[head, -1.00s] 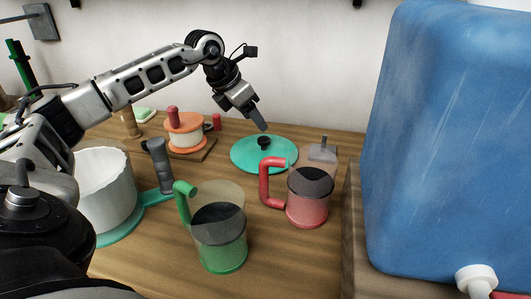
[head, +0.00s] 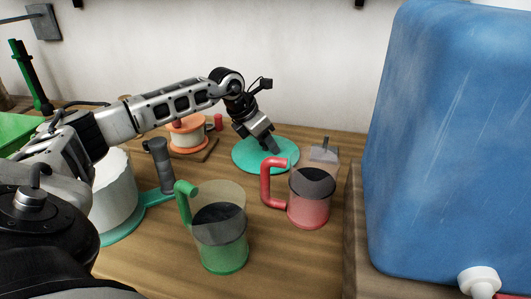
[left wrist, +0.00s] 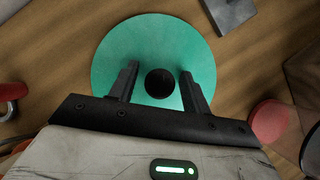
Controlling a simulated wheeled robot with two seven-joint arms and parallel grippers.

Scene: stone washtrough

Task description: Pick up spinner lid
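The spinner lid is a flat teal disc (head: 250,157) lying on the wooden counter behind the red-handled pitcher. In the left wrist view the lid (left wrist: 115,50) shows from above, with its round black knob (left wrist: 159,83) at the centre. My left gripper (head: 272,152) is low over the lid and hides the knob in the head view. In the left wrist view its two fingers (left wrist: 158,80) are apart, one on each side of the knob, with gaps to it. Whether the fingertips touch the lid cannot be told. My right gripper is not in view.
A red-handled pitcher (head: 309,207) and a green-handled pitcher (head: 220,248) stand in front of the lid. A large blue tank (head: 455,130) blocks the right.

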